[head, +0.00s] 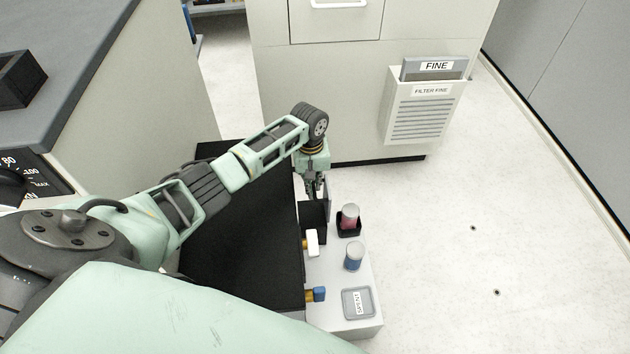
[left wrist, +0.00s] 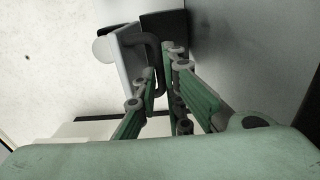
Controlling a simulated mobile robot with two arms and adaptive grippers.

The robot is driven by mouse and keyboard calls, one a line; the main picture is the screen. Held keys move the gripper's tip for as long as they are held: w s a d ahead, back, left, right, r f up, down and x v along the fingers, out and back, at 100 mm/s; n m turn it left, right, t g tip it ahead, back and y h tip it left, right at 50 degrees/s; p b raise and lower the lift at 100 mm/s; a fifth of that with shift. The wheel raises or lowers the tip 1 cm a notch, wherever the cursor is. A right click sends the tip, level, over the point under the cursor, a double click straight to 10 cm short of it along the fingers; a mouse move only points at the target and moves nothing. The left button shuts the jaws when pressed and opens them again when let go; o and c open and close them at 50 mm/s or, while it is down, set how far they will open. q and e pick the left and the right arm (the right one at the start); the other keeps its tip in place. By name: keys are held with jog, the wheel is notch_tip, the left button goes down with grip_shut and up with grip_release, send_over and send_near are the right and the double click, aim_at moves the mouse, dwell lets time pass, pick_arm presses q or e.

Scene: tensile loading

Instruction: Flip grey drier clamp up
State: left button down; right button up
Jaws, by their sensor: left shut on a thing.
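My left gripper (head: 314,190) points down at the far end of the light grey bench unit, beside a dark block (head: 313,220). In the left wrist view, the gripper (left wrist: 163,60) is shut on a dark grey bent bar (left wrist: 152,42), which looks like the handle of the grey drier clamp. A pale plate with a round disc (left wrist: 105,50) is beside the bar, and a dark block (left wrist: 170,22) is behind it. In the head view the clamp is mostly hidden by the gripper, so its exact tilt is unclear. My right gripper is in neither view.
A red-filled cylinder (head: 349,214), a blue-filled cylinder (head: 353,257) and a tray labelled SPENT (head: 358,303) are on the unit. A white handle (head: 312,242) and a blue handle (head: 317,294) project beside a large black panel (head: 240,240). The floor at right is clear.

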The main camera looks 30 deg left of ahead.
pick_arm(q)
jog(key=c, duration=1.9)
grip_release()
jog(key=r, duration=1.2)
jog(key=shift+s+a, duration=0.2)
